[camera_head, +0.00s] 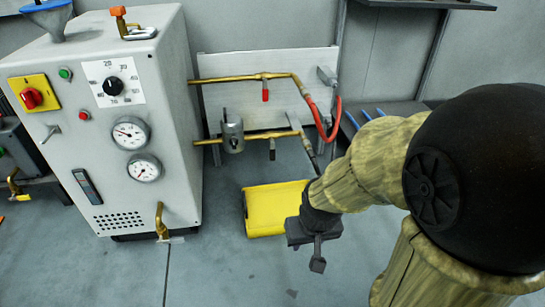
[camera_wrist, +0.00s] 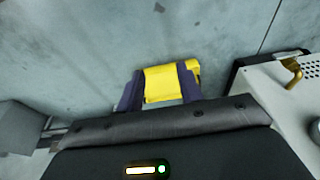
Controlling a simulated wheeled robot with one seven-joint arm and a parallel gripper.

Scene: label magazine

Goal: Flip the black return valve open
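The black return valve (camera_head: 272,149) is on the lower brass pipe in the head view. Its black handle hangs straight down, across the line of the pipe. The valve does not show in the wrist view. My gripper (camera_head: 317,258) is below and to the right of the valve in the head view, apart from it and pointing down over the floor. In the wrist view my gripper (camera_wrist: 160,72) has its two dark fingers spread, with nothing held between them.
A red-handled valve (camera_head: 265,94) sits on the upper brass pipe, with a red hose (camera_head: 325,125) at its right. A grey cabinet (camera_head: 165,85) with gauges stands left. A yellow bin (camera_head: 262,212) is on the floor, seen beyond my fingers. A grey canister (camera_head: 232,136) is left of the black valve.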

